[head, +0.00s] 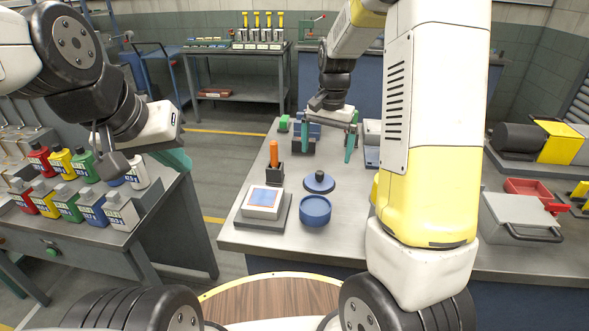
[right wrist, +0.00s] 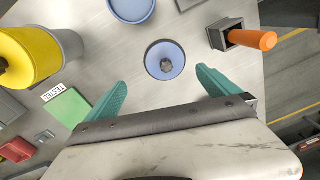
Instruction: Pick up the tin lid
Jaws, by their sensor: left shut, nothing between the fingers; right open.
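The tin lid (head: 319,183) is a blue disc with a dark knob, lying flat on the grey bench, knob up. It also shows in the right wrist view (right wrist: 165,60), ahead of the fingertips and roughly midway between them. The round blue tin (head: 315,211) stands nearer me, apart from the lid; part of it shows at the top of the wrist view (right wrist: 131,8). My right gripper (right wrist: 160,80) is open and empty, above the bench beyond the lid in the head view. My left gripper (head: 178,161) is shut and empty over the left table.
A dark holder with an orange-handled tool (head: 274,154) stands close left of the lid. A white box on a grey plate (head: 263,204) lies left of the tin. Coloured bottles (head: 74,187) crowd the left table. Pumps and a red tray (head: 536,190) are at right.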

